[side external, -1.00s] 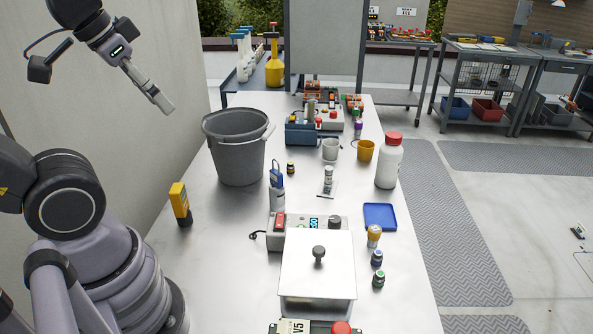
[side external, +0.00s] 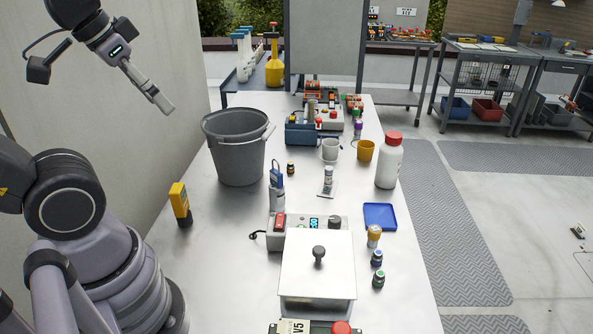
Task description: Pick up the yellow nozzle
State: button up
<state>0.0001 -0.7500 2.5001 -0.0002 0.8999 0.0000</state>
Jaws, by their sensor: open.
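My gripper (side external: 162,102) hangs at upper left, above and left of the grey bucket, seen side-on. It is open and empty, and touches nothing. I cannot tell for sure which thing is the yellow nozzle. A yellow piece with a dark lower end (side external: 180,201) stands on the bench at left, below my gripper in the picture. A small yellow-topped jar (side external: 374,236) stands at right beside the blue tray. A yellow bottle with a long neck (side external: 274,67) stands on a back table.
A grey bucket (side external: 236,150) stands nearest my gripper. A box with a knobbed white lid (side external: 317,275) fills the bench front. A yellow mug (side external: 366,151), a white red-capped bottle (side external: 389,164) and a blue tray (side external: 380,216) stand at right.

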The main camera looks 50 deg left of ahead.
jog(key=m+y, duration=1.2)
jog(key=m, duration=1)
send_over(291, 163)
jog(key=s+d, duration=0.6)
jog(key=d, duration=0.5)
jog(key=shift+g, duration=0.3)
jog(key=f, duration=3.4)
jog(key=shift+w+f, duration=0.2)
jog(key=shift+w, duration=0.05)
jog(key=shift+m+y, duration=0.3)
jog(key=x, duration=0.8)
jog(key=shift+w+d+f, duration=0.1)
jog(key=shift+d+f, duration=0.15)
jog(key=shift+f, duration=0.05)
jog(key=shift+w+x, duration=0.15)
jog(key=shift+x, duration=1.35)
jog(key=shift+w+x, duration=0.15)
jog(key=shift+x, duration=1.4)
jog(key=shift+r, duration=0.15)
jog(key=shift+c, duration=0.4)
